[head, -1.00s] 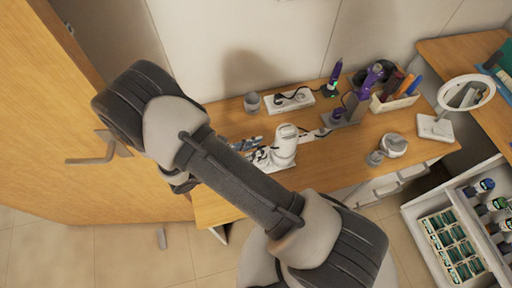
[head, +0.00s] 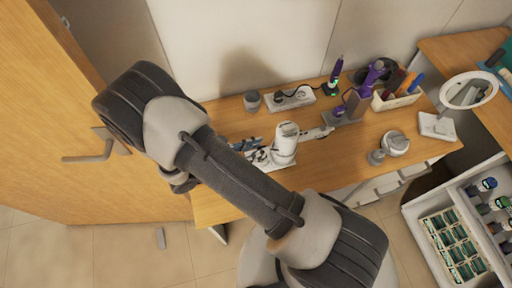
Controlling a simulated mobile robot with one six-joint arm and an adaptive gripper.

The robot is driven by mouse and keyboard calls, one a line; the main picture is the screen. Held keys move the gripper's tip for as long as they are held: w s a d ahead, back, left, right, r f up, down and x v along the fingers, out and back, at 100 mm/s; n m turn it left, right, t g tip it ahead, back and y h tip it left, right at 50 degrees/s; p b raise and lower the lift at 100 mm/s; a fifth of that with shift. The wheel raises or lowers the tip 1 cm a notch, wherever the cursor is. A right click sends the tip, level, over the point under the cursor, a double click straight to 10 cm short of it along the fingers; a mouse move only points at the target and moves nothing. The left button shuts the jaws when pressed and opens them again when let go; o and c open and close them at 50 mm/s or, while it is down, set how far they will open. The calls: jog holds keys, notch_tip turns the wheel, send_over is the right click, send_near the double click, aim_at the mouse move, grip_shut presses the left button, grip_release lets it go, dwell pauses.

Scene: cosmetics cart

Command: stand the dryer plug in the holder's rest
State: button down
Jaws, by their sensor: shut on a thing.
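My gripper (head: 327,131) is small in the head view, low over the table beside the front left of the grey holder (head: 347,112). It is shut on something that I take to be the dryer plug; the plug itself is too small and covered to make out. The purple dryer (head: 372,77) stands upright at the back of the holder. A small purple part shows at the holder's left side. I cannot tell whether the plug touches the rest. My arm crosses the picture and hides the table's left front.
A white power strip (head: 291,98) with a dark cord lies behind the gripper, near a purple-and-black styling tool (head: 334,77). A grey cup (head: 252,101) stands left. A brush box (head: 397,97), a round mirror (head: 468,92) and a grey-white jar (head: 394,143) are right. The front middle is clear.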

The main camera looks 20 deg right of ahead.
jog(key=shift+f+b, duration=0.8)
jog(key=shift+f, duration=0.3)
jog(key=c, duration=1.3)
grip_release()
jog(key=v, duration=1.2)
jog(key=s+d+r+m+y, duration=0.3)
jog(key=d+r+m+y, duration=0.1)
jog(key=r+m, duration=0.3)
jog(key=s+d+r+m+y, duration=0.4)
jog(key=r+m, duration=0.3)
jog(key=r, duration=0.4)
jog(key=s+d+r+m+y, duration=0.4)
jog(key=d+r+m+y, duration=0.1)
jog(key=r, duration=0.4)
jog(key=shift+s+d+r+m+t, duration=0.15)
jog(key=shift+m+t, duration=0.25)
jog(key=shift+m, duration=0.5)
